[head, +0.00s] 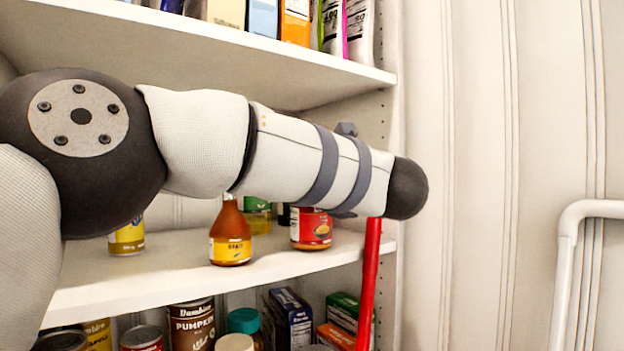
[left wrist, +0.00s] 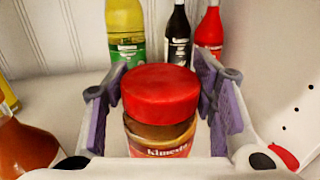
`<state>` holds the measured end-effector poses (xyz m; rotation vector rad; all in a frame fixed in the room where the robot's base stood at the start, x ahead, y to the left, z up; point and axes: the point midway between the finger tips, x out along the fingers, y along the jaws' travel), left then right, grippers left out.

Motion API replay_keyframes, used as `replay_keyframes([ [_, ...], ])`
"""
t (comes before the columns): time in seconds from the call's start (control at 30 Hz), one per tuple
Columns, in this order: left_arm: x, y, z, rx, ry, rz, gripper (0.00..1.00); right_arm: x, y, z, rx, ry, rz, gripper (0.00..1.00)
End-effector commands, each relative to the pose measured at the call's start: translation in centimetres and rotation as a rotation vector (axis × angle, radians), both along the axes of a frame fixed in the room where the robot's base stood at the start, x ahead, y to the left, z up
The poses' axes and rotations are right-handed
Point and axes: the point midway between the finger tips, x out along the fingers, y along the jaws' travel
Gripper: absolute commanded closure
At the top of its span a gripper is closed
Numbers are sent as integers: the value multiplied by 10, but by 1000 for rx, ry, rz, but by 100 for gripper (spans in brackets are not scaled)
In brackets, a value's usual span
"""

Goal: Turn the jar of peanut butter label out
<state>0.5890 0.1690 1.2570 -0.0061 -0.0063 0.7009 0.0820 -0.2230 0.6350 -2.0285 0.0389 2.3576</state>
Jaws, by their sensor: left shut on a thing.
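The jar of peanut butter (left wrist: 160,130) stands upright, with a red lid, brown contents and a red label showing part of a printed name toward the left wrist camera. In the head view, the lower part of what looks like the same jar (head: 311,229) stands on the middle shelf below my forearm. Its red label with a yellowish picture faces out, and its top is hidden. My left gripper (left wrist: 161,84) is shut on the jar, with purple-padded fingers on both sides of it. My forearm hides this gripper in the head view. My right gripper is not in view.
An orange sauce bottle (head: 230,234) stands left of the jar, and a yellow can (head: 127,238) farther left. Behind the jar are yellow (left wrist: 126,35), dark (left wrist: 178,40) and red (left wrist: 210,30) bottles. A red pole (head: 369,280) stands at the shelf's right front.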

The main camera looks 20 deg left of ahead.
Motion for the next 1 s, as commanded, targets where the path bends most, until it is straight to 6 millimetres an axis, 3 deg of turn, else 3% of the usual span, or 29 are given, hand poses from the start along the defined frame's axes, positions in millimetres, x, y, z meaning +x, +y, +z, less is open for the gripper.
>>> replay_keyframes([
  [0.23, 0, 0, 1, 1, -4, -1, 100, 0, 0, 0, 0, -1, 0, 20],
  [0.27, 0, 0, 1, 1, -4, -1, 44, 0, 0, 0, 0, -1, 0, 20],
  [0.33, 0, 0, 1, 0, -4, -1, 28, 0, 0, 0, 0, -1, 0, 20],
  [0.37, 0, 0, 1, 0, -4, -1, 25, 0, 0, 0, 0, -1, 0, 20],
  [0.73, -5, -6, -1, 0, 2, -5, 25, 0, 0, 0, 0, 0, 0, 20],
  [1.0, -59, -51, 0, 3, 0, -6, 25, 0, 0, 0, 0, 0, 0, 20],
])
